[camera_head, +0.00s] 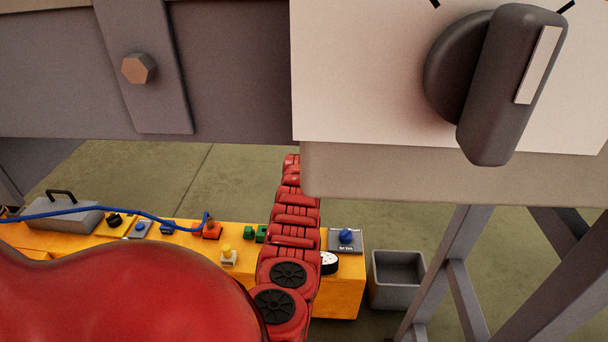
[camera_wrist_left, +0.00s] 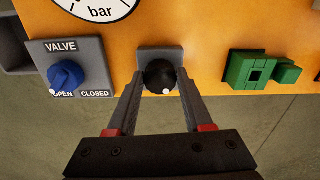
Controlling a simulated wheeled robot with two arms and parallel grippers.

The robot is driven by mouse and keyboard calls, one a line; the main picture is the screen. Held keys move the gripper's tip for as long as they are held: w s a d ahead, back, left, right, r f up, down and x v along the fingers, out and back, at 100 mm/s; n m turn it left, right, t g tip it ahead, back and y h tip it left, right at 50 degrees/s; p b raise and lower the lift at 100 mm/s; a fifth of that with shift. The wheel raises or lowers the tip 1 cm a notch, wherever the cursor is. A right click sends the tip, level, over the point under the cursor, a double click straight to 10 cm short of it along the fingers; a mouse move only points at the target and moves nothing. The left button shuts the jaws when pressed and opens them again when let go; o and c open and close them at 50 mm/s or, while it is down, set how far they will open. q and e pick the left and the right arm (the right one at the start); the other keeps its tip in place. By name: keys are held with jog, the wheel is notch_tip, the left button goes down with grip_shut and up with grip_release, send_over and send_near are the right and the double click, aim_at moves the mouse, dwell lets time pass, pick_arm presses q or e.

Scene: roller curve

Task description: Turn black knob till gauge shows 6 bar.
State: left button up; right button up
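The round black knob (camera_wrist_left: 160,76) with a white dot near its lower edge sits on a grey plate in the yellow panel in the left wrist view. My left gripper (camera_wrist_left: 160,80) has one finger on each side of it. Both fingertips lie close against the knob, with no clear gap. The gauge (camera_wrist_left: 98,6) is cut off by the top edge. Its word "bar" shows, but no needle. In the head view the gauge (camera_head: 329,262) is small and partly covered, and its reading cannot be told. A red jointed part covers the knob's area there. My right gripper is not seen.
A blue valve knob (camera_wrist_left: 66,76) marked OPEN and CLOSED is left of the black knob, and a green block fixture (camera_wrist_left: 255,71) is right. In the head view a large grey knob (camera_head: 511,85) is close at upper right. A grey bin (camera_head: 397,279) stands beside the yellow bench (camera_head: 343,298).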

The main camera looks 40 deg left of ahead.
pick_arm(q)
grip_shut()
jog(key=shift+m, duration=0.3)
jog(key=shift+m+p, duration=0.75)
jog(key=shift+m, duration=0.15)
jog(key=shift+s+m+p, duration=0.1)
jog(key=shift+m+p, duration=0.3)
jog(key=shift+m, duration=1.3)
jog(key=o, duration=0.6)
grip_release()
jog(key=shift+o, duration=0.2)
jog(key=shift+a, duration=0.1)
